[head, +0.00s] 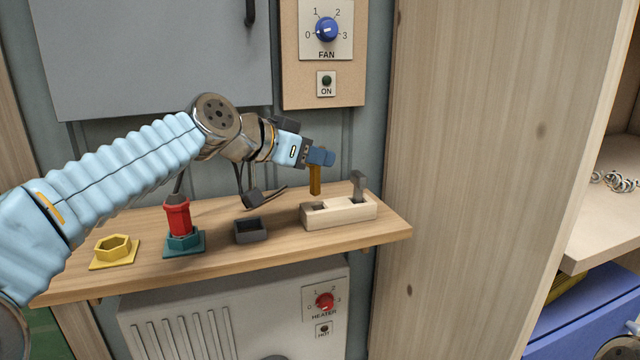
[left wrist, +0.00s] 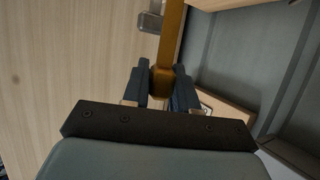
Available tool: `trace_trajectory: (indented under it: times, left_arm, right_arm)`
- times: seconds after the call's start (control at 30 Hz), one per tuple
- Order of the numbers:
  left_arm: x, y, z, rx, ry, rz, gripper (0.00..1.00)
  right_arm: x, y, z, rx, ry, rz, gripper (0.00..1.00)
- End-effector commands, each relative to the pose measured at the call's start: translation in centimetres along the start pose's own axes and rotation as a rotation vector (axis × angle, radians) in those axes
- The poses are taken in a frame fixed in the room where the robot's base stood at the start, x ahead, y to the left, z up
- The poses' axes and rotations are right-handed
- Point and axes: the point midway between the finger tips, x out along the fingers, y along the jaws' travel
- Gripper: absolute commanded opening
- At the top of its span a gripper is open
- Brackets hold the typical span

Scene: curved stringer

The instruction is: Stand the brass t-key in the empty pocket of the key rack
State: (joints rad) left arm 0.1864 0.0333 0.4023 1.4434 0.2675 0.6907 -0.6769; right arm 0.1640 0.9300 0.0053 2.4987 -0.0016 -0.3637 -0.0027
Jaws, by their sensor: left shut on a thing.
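The brass t-key (head: 315,180) hangs upright below my left gripper (head: 322,158), which is shut on its top end. The key's lower end is just above the left part of the key rack (head: 343,214), over or close to its empty pocket (head: 319,207); I cannot tell whether it is exactly lined up. A grey key (head: 359,185) stands in the rack's right pocket. In the left wrist view the brass t-key (left wrist: 171,45) runs up from between the fingers of the left gripper (left wrist: 162,90). My right gripper is not in view.
On the wooden shelf (head: 215,262) stand a dark open box (head: 250,231), a red cylinder in a teal base (head: 178,218) and a yellow hex holder (head: 114,250). A tall wooden panel (head: 480,180) rises right of the shelf. A fan panel (head: 325,55) is on the wall behind.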

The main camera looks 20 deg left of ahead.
Motion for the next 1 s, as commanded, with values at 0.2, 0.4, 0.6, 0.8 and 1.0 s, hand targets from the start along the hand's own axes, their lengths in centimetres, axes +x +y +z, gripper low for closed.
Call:
trace_trajectory:
  times: [0.2,0.4,0.6,0.8,1.0]
  left_arm:
    - [2.3,-1.1,1.5,0.0,0.001,-0.001,0.0]
    - [3.8,-1.6,3.1,-0.003,-0.002,-0.001,0.0]
    - [4.5,-1.6,5.1,-0.001,0.001,-0.004,0.0]
    - [4.5,-1.6,5.0,0.0,0.001,-0.003,0.0]
    - [4.6,-1.6,5.3,-0.001,0.0,-0.003,0.38]
  right_arm:
    - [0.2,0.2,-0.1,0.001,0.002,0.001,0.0]
    - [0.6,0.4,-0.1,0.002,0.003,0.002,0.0]
    - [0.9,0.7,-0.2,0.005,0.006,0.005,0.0]
    - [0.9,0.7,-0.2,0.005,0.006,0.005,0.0]
    - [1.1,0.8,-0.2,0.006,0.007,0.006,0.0]
